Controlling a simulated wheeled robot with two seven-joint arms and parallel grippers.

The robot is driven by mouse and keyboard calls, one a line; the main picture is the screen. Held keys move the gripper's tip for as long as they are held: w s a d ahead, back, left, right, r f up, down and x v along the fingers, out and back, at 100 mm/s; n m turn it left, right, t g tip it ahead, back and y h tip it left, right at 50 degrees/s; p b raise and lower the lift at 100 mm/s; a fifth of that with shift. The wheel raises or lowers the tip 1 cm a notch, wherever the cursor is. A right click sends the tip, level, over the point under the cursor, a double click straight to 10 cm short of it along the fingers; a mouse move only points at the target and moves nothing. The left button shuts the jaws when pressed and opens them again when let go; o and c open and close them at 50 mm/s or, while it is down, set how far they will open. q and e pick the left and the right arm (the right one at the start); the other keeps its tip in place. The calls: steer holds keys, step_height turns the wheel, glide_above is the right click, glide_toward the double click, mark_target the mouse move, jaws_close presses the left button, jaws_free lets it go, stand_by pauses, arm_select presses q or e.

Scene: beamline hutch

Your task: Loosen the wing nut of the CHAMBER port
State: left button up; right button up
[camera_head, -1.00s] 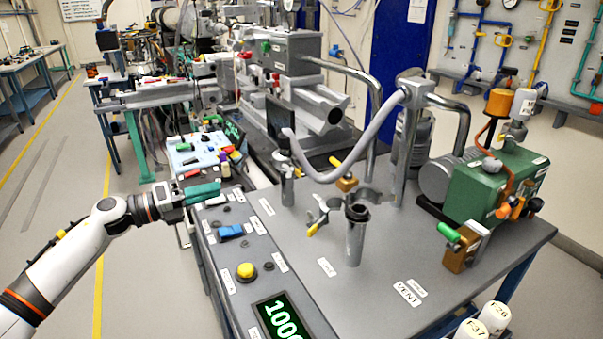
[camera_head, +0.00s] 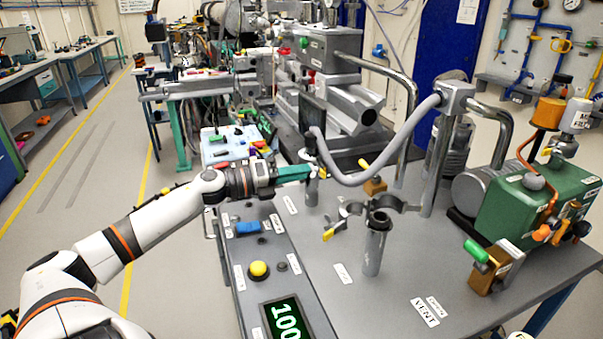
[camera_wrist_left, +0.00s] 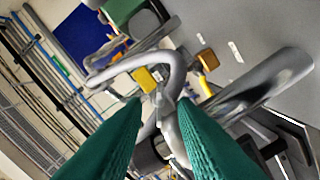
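My left gripper (camera_head: 295,173) reaches in from the left, its green fingers close to the short metal port (camera_head: 312,185) under the grey hose end. In the left wrist view the two fingers (camera_wrist_left: 160,104) are apart, with the metal hose end between and beyond them. A yellow block (camera_wrist_left: 147,79), probably the wing nut, shows just past the fingertips; I cannot see it touched. I cannot read a CHAMBER label. Nearer, an open metal clamp (camera_head: 352,209) with a yellow wing nut (camera_head: 328,234) is at a bare upright port (camera_head: 372,252). My right gripper is not in view.
The grey hose (camera_head: 385,165) arches right to a metal pipe manifold (camera_head: 454,98). A brass valve (camera_head: 375,186) with a yellow handle stands behind the clamp. A green pump (camera_head: 530,205) sits at right. A control panel (camera_head: 285,268) runs along the bench's left side.

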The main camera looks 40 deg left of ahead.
arm_select(q)
steer(key=shift+w+d, duration=0.3)
steer(key=shift+w, duration=0.25)
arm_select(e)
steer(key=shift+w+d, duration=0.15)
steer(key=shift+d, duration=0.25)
arm_select(q)
jaws_close()
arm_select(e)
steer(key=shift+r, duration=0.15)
